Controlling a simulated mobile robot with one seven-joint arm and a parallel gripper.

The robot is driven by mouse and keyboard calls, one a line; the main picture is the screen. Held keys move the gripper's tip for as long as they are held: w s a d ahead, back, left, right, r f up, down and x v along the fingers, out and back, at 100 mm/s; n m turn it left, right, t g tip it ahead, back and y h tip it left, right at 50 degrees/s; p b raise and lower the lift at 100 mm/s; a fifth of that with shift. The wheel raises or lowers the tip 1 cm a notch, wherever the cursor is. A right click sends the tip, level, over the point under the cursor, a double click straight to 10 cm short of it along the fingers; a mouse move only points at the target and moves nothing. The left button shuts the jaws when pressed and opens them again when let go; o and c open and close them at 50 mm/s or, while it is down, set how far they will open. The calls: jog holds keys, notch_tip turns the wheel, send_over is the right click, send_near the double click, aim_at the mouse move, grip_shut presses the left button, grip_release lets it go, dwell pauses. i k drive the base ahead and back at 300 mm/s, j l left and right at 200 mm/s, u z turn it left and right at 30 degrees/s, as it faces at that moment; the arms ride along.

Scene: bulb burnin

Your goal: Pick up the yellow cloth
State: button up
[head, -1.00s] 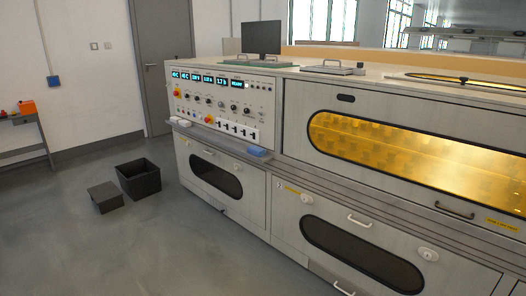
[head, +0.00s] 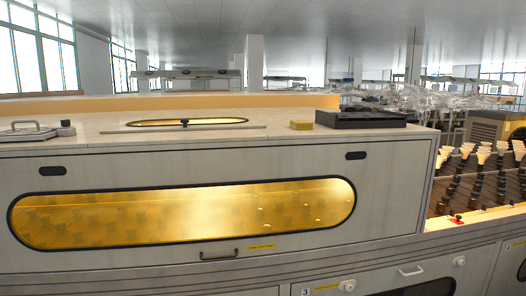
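A small flat yellow item (head: 301,125), which looks like the folded yellow cloth, lies on the pale top of the long grey cabinet, right of the middle in the head view. It sits just left of a black tray (head: 360,119) and appears apart from it or barely touching; I cannot tell which. My gripper is not in view.
The cabinet's front (head: 380,190) has a long amber window (head: 190,217) and a handle (head: 219,255). A hatch window (head: 180,122) and a metal fixture (head: 30,131) are on top. Racks of bulbs (head: 480,175) stand at the right, with a red item (head: 457,218) on the ledge.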

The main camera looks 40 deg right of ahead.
aim_at(298, 124)
jog(key=i+z, duration=0.2)
jog(key=z, duration=0.2)
jog(key=i+z, duration=0.2)
jog(key=z, duration=0.15)
jog(key=i+z, duration=0.2)
jog(key=z, duration=0.2)
